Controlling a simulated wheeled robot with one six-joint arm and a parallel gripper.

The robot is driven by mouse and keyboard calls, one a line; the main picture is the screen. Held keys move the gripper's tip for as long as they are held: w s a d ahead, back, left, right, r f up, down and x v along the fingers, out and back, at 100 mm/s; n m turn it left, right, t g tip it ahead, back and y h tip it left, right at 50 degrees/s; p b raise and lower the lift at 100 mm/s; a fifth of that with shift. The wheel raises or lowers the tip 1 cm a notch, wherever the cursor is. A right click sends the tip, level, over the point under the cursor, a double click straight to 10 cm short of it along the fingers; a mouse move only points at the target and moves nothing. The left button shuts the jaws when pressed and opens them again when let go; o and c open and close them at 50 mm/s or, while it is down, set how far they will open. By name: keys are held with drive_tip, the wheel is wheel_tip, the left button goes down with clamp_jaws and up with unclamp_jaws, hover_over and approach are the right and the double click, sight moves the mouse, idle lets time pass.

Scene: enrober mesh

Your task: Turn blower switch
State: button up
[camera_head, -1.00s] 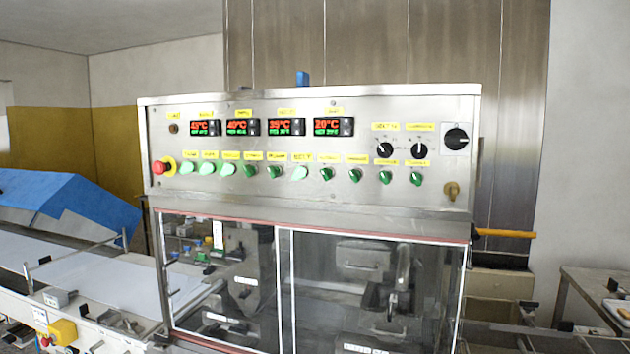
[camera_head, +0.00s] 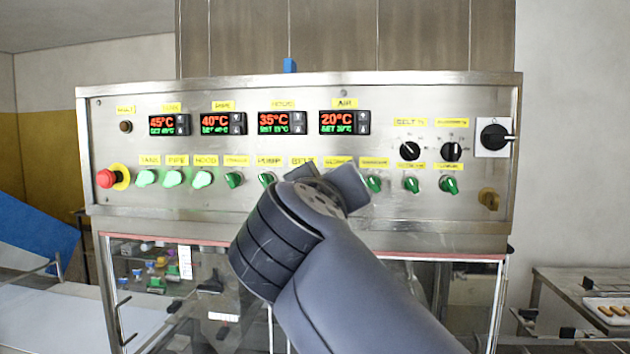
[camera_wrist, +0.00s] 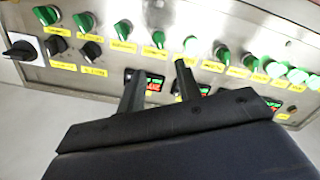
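The control panel (camera_head: 300,100) carries a row of rotary switches under yellow labels. The blower label (camera_head: 338,161) is small and blurred, so I read it with doubt. The switch under it is hidden behind my gripper (camera_head: 328,178) in the head view. In the wrist view, which is upside down, the likely blower switch (camera_wrist: 158,40) is a green knob, just beyond and between the fingertips. My gripper (camera_wrist: 158,68) is open and empty, its two fingers apart and pointing at the panel. No contact with the knob shows.
Neighbouring knobs stand close on both sides: a lit one (camera_wrist: 191,45) and a green one (camera_wrist: 122,30). A red emergency button (camera_head: 106,178) sits at the panel's left. Black dials (camera_head: 410,151) and a main switch (camera_head: 495,137) sit at the right. Glass doors lie below.

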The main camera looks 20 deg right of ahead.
drive_tip(key=p+x, duration=0.3)
drive_tip(key=x, duration=0.7)
drive_tip(key=shift+s+f, duration=0.1)
drive_tip(key=shift+c, duration=0.4)
clamp_jaws()
